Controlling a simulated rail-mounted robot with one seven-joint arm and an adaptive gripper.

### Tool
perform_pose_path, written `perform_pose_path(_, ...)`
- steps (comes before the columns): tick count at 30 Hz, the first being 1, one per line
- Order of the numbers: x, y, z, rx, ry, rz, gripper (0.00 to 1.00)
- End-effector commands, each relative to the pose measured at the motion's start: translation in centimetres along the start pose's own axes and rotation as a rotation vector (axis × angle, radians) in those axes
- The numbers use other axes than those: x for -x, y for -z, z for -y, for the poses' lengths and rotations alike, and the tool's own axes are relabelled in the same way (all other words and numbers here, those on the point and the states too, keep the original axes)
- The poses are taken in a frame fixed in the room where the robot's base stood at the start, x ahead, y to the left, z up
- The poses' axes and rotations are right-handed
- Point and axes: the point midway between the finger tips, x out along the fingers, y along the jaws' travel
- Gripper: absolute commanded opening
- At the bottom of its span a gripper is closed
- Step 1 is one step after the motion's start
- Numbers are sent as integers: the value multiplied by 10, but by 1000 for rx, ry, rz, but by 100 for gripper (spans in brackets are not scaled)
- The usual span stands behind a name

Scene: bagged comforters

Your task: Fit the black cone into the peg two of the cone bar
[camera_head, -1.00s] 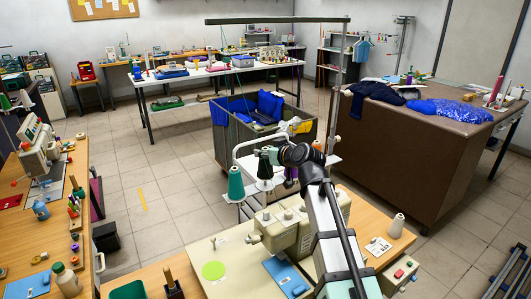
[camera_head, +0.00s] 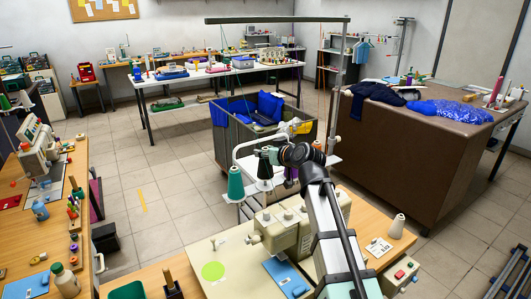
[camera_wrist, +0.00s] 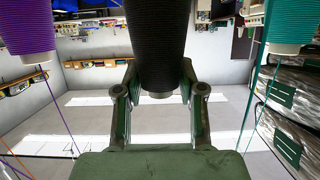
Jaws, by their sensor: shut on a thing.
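The black cone (camera_head: 264,171) is upright at the cone bar (camera_head: 246,145), between the teal cone (camera_head: 236,184) on its left and the purple cone (camera_head: 290,173) on its right. My gripper (camera_wrist: 160,92) is shut on the black cone, which also shows in the wrist view (camera_wrist: 157,40) between the two fingers. In that view the purple cone (camera_wrist: 27,30) is at left and the teal cone (camera_wrist: 291,25) at right, both apart from the fingers. The peg under the black cone is hidden, so I cannot tell how far the cone sits on it.
A sewing machine (camera_head: 283,229) stands on the near wooden table, below the bar. A white cone (camera_head: 397,226) stands at that table's right. A grey bin with blue cloth (camera_head: 233,145) is behind the bar. A large brown table (camera_head: 400,150) is at right.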

Motion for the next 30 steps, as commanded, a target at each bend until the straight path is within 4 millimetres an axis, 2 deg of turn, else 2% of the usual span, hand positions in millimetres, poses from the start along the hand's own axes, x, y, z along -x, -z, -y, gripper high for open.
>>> perform_pose_path(30,-5,-13,0,0,0,-1,0)
